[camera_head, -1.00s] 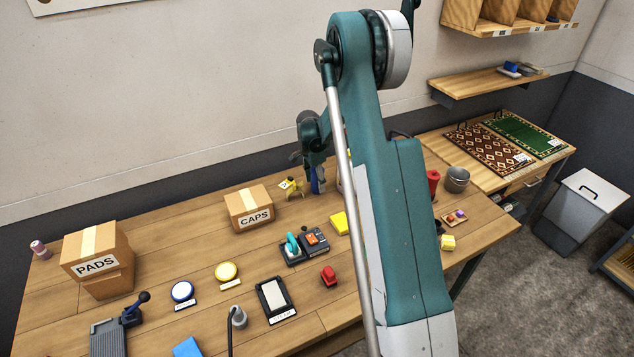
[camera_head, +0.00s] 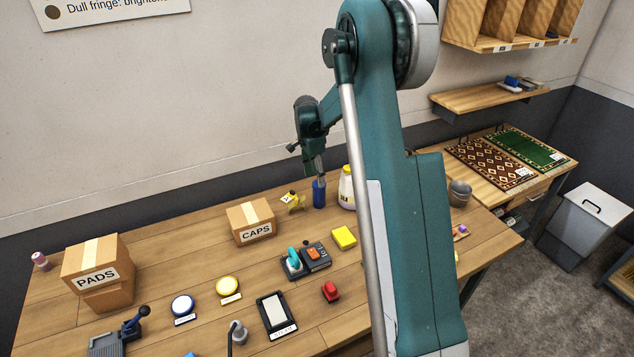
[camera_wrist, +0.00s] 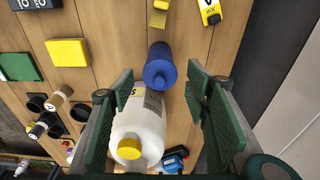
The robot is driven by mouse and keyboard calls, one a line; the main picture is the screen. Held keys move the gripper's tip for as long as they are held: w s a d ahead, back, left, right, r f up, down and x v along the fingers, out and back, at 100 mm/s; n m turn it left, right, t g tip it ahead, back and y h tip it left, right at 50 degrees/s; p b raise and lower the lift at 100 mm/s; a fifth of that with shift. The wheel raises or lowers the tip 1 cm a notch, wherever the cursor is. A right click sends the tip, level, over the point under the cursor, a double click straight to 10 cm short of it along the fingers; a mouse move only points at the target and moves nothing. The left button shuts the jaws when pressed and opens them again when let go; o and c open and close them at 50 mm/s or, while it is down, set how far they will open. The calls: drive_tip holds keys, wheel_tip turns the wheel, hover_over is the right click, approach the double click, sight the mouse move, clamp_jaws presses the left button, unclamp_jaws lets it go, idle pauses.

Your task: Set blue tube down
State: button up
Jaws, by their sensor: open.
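The blue tube (camera_head: 319,193) stands upright on the wooden table near its back edge, beside a white bottle. In the wrist view the blue tube (camera_wrist: 160,66) shows between and beyond my two green fingers, with clear space on both sides of it. My gripper (camera_head: 320,170) is open and empty, just above the tube's top in the head view. It also shows in the wrist view (camera_wrist: 165,92). I see no contact between the fingers and the tube.
The white bottle with a yellow cap (camera_wrist: 138,125) stands close to the tube, near my left finger. A yellow block (camera_head: 344,237) and the CAPS box (camera_head: 251,221) are nearby. A small yellow item with a label (camera_head: 293,200) lies left of the tube.

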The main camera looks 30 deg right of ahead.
drive_tip(key=shift+r, duration=0.4)
drive_tip(key=shift+a, duration=0.1)
idle(0.3)
drive_tip(key=shift+s+r, duration=0.1)
drive_tip(key=shift+r, duration=0.1)
drive_tip(key=s+a+r+n+t, duration=0.2)
drive_tip(key=s+a+r+n, duration=0.2)
drive_tip(key=s+a+r, duration=0.5)
drive_tip(key=s+a+r+n+t, duration=0.1)
drive_tip(key=s+a+r+n, duration=0.35)
drive_tip(key=s+r, duration=0.7)
drive_tip(key=s+a+n+t, duration=0.2)
drive_tip(key=s+a+n, duration=0.2)
drive_tip(key=s, duration=0.9)
drive_tip(key=s+a+n+t+y, duration=0.1)
drive_tip(key=s+a+n, duration=0.4)
drive_tip(key=s, duration=0.8)
drive_tip(key=shift+t, duration=0.6)
drive_tip(key=shift+a+f+n, duration=0.1)
drive_tip(key=shift+n, duration=0.15)
